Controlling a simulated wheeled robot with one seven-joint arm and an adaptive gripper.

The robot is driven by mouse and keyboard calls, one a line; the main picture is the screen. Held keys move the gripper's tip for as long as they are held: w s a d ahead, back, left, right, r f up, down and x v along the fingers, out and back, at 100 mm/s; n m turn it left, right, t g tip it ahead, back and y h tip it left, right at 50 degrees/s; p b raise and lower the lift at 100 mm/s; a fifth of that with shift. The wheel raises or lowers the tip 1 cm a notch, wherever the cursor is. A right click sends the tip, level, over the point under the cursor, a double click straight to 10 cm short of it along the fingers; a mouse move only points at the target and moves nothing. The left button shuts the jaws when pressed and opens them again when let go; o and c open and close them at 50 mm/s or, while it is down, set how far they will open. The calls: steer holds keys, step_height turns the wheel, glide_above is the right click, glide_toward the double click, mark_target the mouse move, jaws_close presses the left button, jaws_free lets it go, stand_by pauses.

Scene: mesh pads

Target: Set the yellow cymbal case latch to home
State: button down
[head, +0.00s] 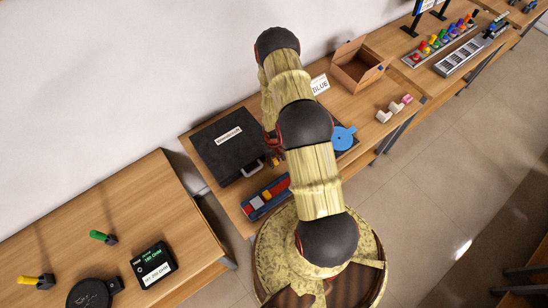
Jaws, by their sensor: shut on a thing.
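My gripper (272,146), dark with red parts, is at the right edge of a black case (222,148), partly hidden behind my own arm. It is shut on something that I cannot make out. The black case lies on the middle table, with a white label on its lid and a pale handle (252,171) at its front edge. A yellow-handled piece (36,281) lies on the left table, near a black round object (92,293).
The left table also holds a green-handled piece (103,236) and a black meter box (154,263). Near my arm are a tray of coloured blocks (265,197), a blue round piece (342,138) and an open cardboard box (357,67). Tiled floor lies free at the right.

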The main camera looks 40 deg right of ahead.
steer(key=shift+w+d+r+g+b, duration=0.1)
steer(key=shift+w+d+g+b, duration=0.1)
steer(key=shift+w+g+b, duration=0.45)
steer(key=shift+r+g+b, duration=0.25)
steer(key=shift+g+b, duration=0.3)
steer(key=shift+b, duration=0.45)
steer(key=shift+a, duration=0.1)
steer(key=c, duration=1.8)
jaws_free()
steer(key=shift+o, duration=0.9)
steer(key=shift+s, duration=0.15)
steer(key=v, duration=1.2)
steer(key=shift+f, duration=0.1)
